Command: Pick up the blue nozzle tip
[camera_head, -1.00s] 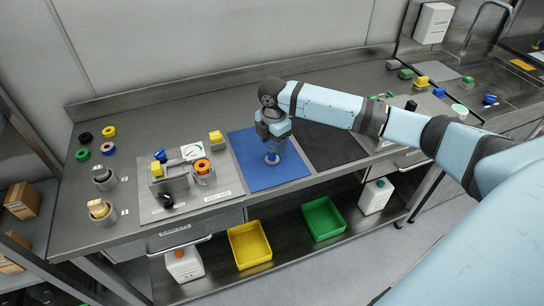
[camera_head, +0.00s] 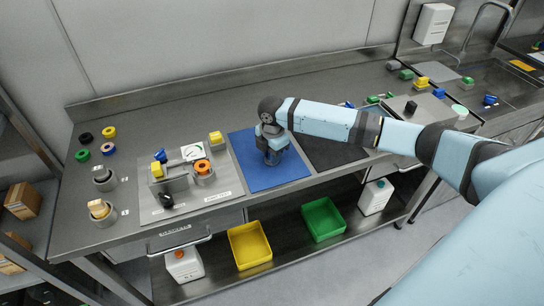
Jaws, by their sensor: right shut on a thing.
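My right gripper (camera_head: 272,158) reaches down from above onto the blue mat (camera_head: 257,178) in the middle of the bench. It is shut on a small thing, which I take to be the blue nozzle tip. The fingers hide nearly all of it, and its blue can hardly be told from the mat. I cannot tell whether it still touches the mat. My left gripper is not in view.
The filler's steel plate (camera_head: 226,184) with a gauge, yellow and orange parts stands left of the mat. A dark mat (camera_head: 335,152) lies to the right, partly under my arm. Yellow (camera_head: 250,245) and green (camera_head: 323,219) bins sit on the lower shelf.

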